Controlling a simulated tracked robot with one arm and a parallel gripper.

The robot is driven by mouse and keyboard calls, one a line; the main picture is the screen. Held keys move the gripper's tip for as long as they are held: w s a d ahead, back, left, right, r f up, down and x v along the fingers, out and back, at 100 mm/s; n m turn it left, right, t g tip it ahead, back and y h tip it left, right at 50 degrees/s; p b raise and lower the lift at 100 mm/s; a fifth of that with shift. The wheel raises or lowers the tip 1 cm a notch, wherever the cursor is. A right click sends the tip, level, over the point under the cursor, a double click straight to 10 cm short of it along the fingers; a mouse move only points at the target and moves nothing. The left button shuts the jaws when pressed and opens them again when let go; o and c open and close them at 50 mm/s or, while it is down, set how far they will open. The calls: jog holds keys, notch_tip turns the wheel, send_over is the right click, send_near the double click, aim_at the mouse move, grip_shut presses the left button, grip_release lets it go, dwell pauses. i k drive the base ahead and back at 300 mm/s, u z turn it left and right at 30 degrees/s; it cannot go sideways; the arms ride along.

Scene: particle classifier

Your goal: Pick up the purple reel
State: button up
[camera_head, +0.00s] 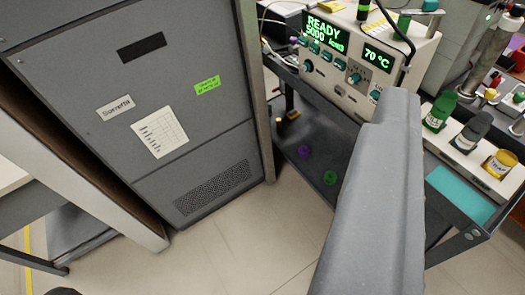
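A small purple ring-shaped object (304,151), which looks like the purple reel, lies on the dark lower shelf (318,163) of the cart, under the instrument. A similar green one (330,177) lies just to its right and nearer. A large grey part of my own arm fills the lower middle right and hides part of the cart. No gripper fingertips show, so I cannot see whether anything is held. The purple object is to the left of the grey part, apart from it in the picture.
A tall grey cabinet (160,120) stands left of the shelf. A white instrument (335,75) reading READY and 70 °C sits above. Green, grey and yellow labelled containers (440,108) stand at right. Pale floor tiles (240,245) are clear in front of the cabinet.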

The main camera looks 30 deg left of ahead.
aim_at(304, 151)
jog(key=u, duration=0.7)
jog(key=i, duration=1.05)
jog(key=z, duration=0.05)
